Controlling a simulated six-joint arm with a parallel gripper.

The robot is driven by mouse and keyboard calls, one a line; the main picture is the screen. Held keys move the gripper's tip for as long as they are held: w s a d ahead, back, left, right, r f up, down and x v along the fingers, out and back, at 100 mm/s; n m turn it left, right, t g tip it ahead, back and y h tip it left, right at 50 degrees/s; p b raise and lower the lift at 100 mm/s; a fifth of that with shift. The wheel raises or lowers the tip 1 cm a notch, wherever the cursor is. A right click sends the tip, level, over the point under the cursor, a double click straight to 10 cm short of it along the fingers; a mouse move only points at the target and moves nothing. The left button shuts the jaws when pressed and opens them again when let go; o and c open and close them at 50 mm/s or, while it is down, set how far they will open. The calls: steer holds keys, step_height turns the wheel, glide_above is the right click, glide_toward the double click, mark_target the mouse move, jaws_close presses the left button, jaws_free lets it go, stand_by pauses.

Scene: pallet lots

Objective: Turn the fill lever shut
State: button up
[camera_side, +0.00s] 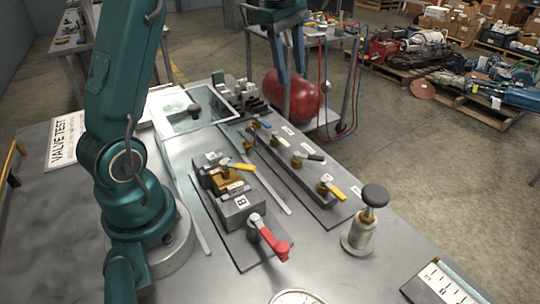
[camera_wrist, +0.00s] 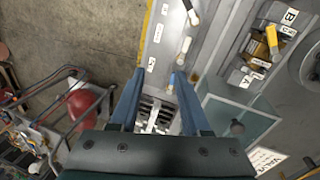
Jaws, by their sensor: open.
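My gripper (camera_side: 291,80) is open and empty, raised beyond the far end of the bench in the side view. In the wrist view its two blue fingers (camera_wrist: 160,72) are apart. A long valve rail (camera_side: 290,175) carries small levers: a blue-handled one (camera_side: 264,123), a black-handled one (camera_side: 315,157) and a yellow-handled one (camera_side: 335,193). The blue lever (camera_wrist: 171,84) shows close to the right fingertip in the wrist view, with no clear contact. A block marked B (camera_side: 240,207) has another yellow lever (camera_side: 243,167), and a red lever (camera_side: 274,244) at its near end. The labels are too small to show which is the fill lever.
A clear-walled box (camera_side: 186,112) stands left of the rail's far end. A black-knobbed post (camera_side: 360,232) stands right of the rail's near end. A red tank (camera_side: 293,95) and hoses are on a cart behind my gripper. Bare bench lies at the near left.

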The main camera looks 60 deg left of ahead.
steer(key=s+d+r+m+t+h, duration=0.1)
steer(key=s+d+r, duration=0.2)
steer(key=d, duration=0.3)
steer(key=s+d+r+m+t+h, duration=0.1)
steer(key=s+d+r+m+t, duration=0.1)
steer(key=s+d+r, duration=0.2)
steer(key=shift+d, duration=1.45)
steer(key=shift+r, duration=0.1)
steer(key=shift+c, duration=0.4)
